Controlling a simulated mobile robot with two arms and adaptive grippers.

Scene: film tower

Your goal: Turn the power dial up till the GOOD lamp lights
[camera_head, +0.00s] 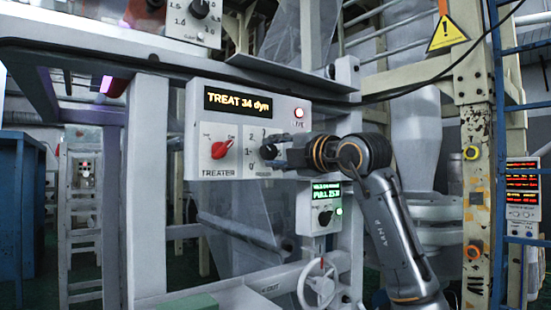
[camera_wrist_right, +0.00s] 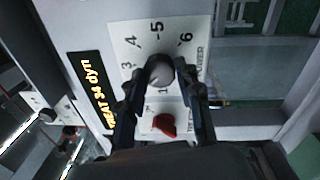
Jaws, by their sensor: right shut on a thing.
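The TREATER panel (camera_head: 193,130) is a white box with a lit display (camera_head: 237,103) reading "TREAT 34 dyn". The power dial (camera_head: 267,149) is a round knob with a numbered scale; in the wrist view the dial (camera_wrist_right: 159,69) shows as a grey round cap, with 3, 4, 5 and 6 printed around it. My right gripper (camera_head: 279,151) is shut on this dial, one finger on each side. The dial's pointer is hidden or too small to read. A red-lit lamp (camera_head: 299,113) glows at the panel's upper right; its label looks like LIVE. I cannot make out a lit GOOD lamp. My left gripper is not in view.
A red selector knob (camera_head: 221,149) sits left of the dial, close to it. Below the panel is a smaller box (camera_head: 320,207) with a green display and knob. A white handwheel (camera_head: 319,285) is lower down. A yellow-cream post (camera_head: 476,150) stands at right.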

